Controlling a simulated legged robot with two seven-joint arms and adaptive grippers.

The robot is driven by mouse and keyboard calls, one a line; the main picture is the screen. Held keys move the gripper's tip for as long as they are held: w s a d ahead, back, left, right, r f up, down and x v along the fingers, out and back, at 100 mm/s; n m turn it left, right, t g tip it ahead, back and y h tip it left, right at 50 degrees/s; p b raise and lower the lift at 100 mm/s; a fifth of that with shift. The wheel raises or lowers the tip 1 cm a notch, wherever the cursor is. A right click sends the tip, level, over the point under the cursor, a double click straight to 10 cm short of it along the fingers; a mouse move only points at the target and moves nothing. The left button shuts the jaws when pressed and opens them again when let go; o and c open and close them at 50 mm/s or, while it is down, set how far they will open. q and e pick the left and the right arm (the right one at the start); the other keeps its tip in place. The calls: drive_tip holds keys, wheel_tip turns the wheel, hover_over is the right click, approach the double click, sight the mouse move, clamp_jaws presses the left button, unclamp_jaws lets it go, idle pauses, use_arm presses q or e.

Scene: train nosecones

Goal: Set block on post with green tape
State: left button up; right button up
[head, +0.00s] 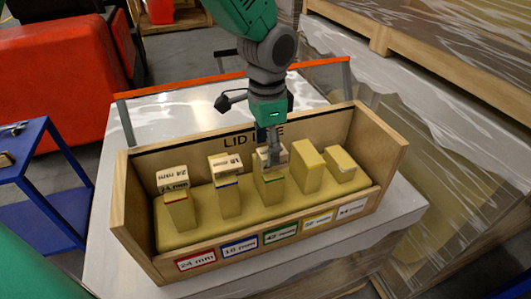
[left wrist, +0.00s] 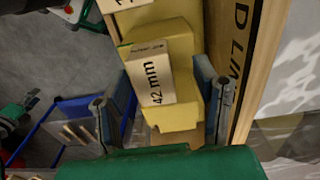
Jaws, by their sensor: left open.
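The post with green tape (head: 272,186) is the middle one in a wooden box. A pale block (head: 283,155) sits at its top, partly hidden by my left gripper (head: 272,158). In the left wrist view the block (left wrist: 150,72) reads "42 mm" and rests on a yellow surface. The open fingers of my left gripper (left wrist: 163,108) stand on either side of it, with a visible gap to the right finger. Whether the left finger touches is unclear. My right gripper is not in view.
The wooden box (head: 383,146) has labels along its front. Posts with red tape (head: 180,213) and blue tape (head: 229,200) stand left of the green one, each with a block. Two more yellow posts stand right. A blue cart (head: 38,175) is at left.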

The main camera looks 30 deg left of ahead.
sight(265, 149)
use_arm(q)
drive_tip(key=r, duration=0.8)
drive_tip(key=shift+d+r, duration=0.2)
drive_tip(key=shift+r, duration=0.05)
drive_tip(key=shift+a+r, duration=0.4)
drive_tip(key=shift+d, duration=0.4)
